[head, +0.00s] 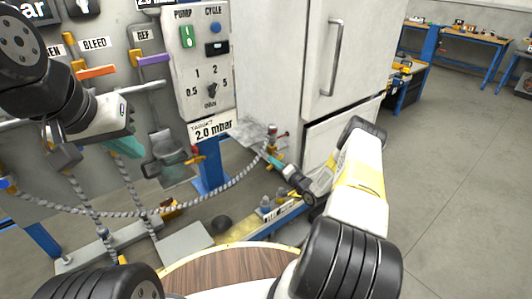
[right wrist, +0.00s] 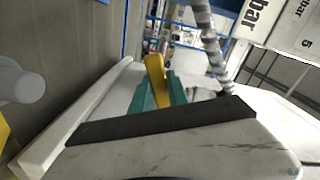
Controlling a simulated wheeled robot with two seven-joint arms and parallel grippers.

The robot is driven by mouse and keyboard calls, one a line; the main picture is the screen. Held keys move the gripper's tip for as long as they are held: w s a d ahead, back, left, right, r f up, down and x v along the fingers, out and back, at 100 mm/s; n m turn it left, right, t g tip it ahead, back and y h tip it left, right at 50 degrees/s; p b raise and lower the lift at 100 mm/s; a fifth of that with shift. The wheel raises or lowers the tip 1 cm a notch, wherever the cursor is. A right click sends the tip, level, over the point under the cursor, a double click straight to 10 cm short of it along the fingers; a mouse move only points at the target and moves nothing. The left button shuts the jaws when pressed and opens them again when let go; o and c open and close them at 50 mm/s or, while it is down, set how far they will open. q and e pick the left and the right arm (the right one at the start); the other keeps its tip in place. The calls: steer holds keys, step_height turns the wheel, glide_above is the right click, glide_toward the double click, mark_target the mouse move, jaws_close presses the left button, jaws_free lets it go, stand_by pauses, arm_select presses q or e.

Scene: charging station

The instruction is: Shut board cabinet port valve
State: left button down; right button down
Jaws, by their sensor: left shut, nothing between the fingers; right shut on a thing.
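My right gripper (head: 272,159) is at the end of the grey corrugated hose (head: 232,184), low beside the white cabinet (head: 270,60). Small red and grey fittings (head: 271,137) show there, partly covered by the fingers. In the right wrist view, the teal fingers (right wrist: 158,90) are shut on a yellow handle (right wrist: 154,67), which seems to be a valve's lever. Whether that valve is open or shut cannot be told. My left gripper (head: 126,147), with teal fingers, is shut and empty in front of the grey board, below the BLEED label.
The board carries an orange handle (head: 97,72) and a purple handle (head: 155,59). A control panel (head: 206,60) has PUMP and CYCLE buttons above a 2.0 mbar target label (head: 212,131). A round wooden top (head: 215,272) lies in front. Open floor (head: 450,180) is at right.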

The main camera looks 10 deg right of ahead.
steer(key=shift+s+a+r+m, duration=0.1)
steer(key=shift+r+m, duration=0.15)
steer(key=shift+m, duration=0.6)
steer(key=shift+r+m, duration=0.3)
steer(key=shift+m, duration=0.6)
steer(key=shift+s+a+r+m, duration=0.1)
steer(key=shift+r+m, duration=0.15)
steer(key=shift+m, duration=0.6)
steer(key=c, duration=1.3)
jaws_free()
steer(key=shift+w+r, duration=0.1)
steer(key=v, duration=0.8)
steer(key=shift+w, duration=0.1)
steer(key=shift+r, duration=0.1)
